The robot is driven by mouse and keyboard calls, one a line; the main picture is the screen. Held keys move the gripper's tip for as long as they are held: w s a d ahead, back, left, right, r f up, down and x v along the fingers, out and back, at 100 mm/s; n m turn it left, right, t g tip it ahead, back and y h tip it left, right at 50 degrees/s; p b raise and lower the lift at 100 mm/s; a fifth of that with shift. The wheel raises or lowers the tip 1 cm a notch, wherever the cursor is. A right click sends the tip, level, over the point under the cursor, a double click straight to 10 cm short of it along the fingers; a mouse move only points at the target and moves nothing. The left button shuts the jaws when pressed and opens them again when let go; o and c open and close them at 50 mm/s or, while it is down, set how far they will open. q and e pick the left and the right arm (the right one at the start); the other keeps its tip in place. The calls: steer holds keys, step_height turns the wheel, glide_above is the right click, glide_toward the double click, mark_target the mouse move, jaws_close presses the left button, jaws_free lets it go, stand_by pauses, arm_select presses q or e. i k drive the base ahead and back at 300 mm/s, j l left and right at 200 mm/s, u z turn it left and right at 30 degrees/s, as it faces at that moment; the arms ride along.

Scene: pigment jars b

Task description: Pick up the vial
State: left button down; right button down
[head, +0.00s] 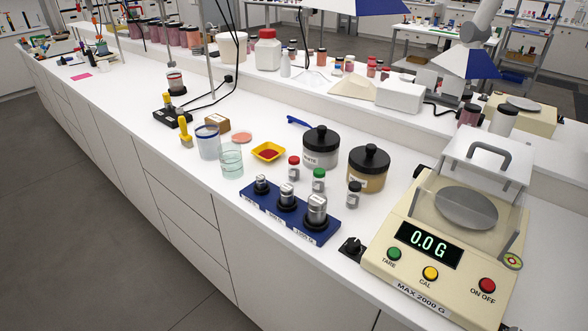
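Three small vials stand upright on the white counter. One has a red cap (294,168), one a green cap (318,181) and one a black cap (354,195). They stand between the blue weight block and two black-lidded jars. I cannot tell which one is the task's vial. Neither of my grippers shows in the head view.
A blue block (262,213) with metal weights lies in front of the vials. Jars with black lids (321,147) (368,168) stand behind. A balance (408,283) reading 0.0 is at right. A glass beaker (231,162) and yellow dish (268,152) are at left.

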mark_target(294, 164)
steer(key=j+z, duration=0.1)
steer(key=z, duration=0.9)
steer(key=j+z, duration=0.9)
steer(key=k+j+z, duration=0.1)
steer(key=j, duration=0.3)
steer(key=j+z, duration=0.1)
steer(key=j, duration=0.3)
steer(key=k+j+z, duration=0.1)
steer(key=j, duration=0.25)
steer(key=k, duration=0.1)
